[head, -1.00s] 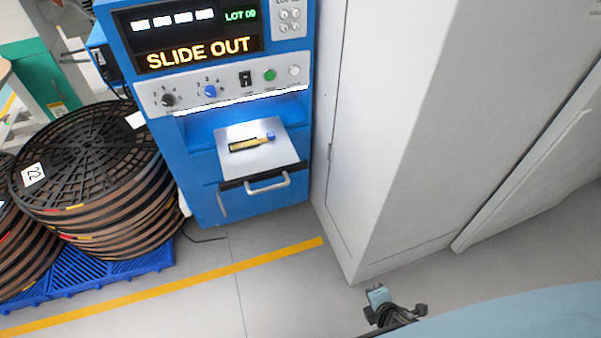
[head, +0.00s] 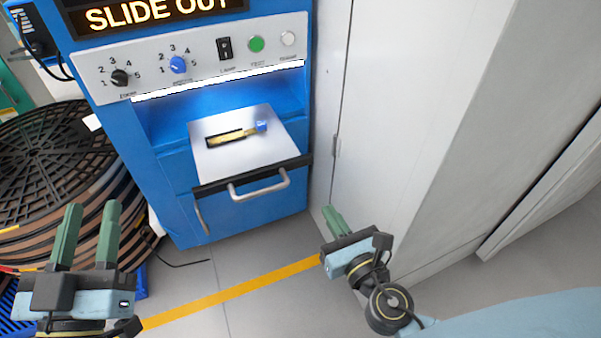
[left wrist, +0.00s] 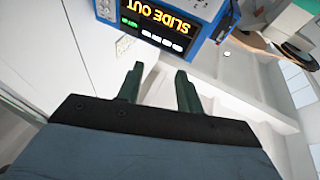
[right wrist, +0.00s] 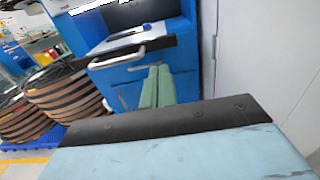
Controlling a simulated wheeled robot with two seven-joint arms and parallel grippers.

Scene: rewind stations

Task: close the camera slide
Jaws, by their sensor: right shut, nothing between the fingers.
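The camera slide (head: 280,145) is a silver plate pulled out of the blue machine (head: 225,215), with a dark front edge and a grey bar handle (head: 258,186). The slide and handle (right wrist: 118,60) also show in the right wrist view. My left gripper (head: 92,206) is open and empty at the lower left, in front of the reels. My right gripper (head: 332,212) is shut and empty, below and right of the handle, apart from it. The display reads SLIDE OUT.
A stack of black reels (head: 60,180) stands left of the machine on a blue pallet. A tall white cabinet (head: 420,110) stands close on the right. A yellow line (head: 240,290) crosses the clear grey floor in front.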

